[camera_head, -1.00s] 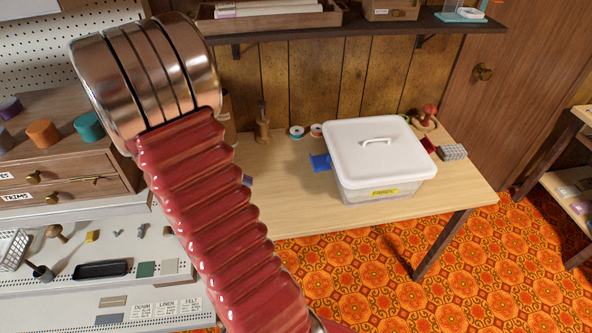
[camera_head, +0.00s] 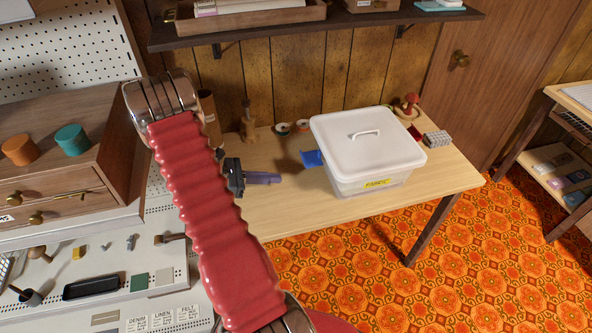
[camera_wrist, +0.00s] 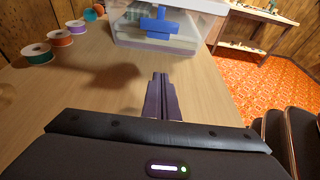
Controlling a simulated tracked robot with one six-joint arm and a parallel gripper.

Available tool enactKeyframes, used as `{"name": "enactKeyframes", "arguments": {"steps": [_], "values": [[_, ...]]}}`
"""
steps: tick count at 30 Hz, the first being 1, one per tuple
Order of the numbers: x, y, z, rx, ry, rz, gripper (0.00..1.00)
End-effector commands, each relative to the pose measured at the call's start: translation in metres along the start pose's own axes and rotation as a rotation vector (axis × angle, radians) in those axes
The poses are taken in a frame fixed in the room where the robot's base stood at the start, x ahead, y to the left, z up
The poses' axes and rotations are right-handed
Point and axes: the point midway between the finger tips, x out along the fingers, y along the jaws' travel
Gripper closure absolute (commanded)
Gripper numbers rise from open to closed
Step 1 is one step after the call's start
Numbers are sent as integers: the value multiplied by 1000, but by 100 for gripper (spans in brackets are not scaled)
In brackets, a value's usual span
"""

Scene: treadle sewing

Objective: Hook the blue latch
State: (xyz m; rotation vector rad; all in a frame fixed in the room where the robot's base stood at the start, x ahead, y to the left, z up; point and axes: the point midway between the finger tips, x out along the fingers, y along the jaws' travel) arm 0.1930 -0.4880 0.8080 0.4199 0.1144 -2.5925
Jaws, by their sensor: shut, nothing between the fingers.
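A clear box with a white lid (camera_head: 366,143) stands on the wooden table, the lid lying on top. The blue latch (camera_head: 312,159) sticks out from the box's left side, tilted outward in the head view. In the wrist view the blue latch (camera_wrist: 158,24) faces me as a cross-like flap on the box wall. My gripper (camera_head: 278,179) is to the left of the box and apart from the latch, with its purple fingers together. In the wrist view my gripper (camera_wrist: 162,76) points toward the latch across bare tabletop, shut and empty.
Several thread spools stand behind, such as the orange-rimmed one (camera_wrist: 59,38) left of my fingers. A wooden stand (camera_head: 248,125) is at the back wall. A red pincushion (camera_head: 408,101) and a grey block (camera_head: 438,138) lie right of the box. The table front (camera_head: 290,208) is clear.

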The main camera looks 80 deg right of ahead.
Motion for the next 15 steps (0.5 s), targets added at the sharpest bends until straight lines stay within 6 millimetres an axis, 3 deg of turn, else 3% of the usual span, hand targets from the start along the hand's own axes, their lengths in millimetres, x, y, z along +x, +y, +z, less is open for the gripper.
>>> {"name": "enactKeyframes", "arguments": {"steps": [9,15], "values": [[-2,1,-1,-1,1,6,100],[10,0,-1,-1,1,4,100]]}}
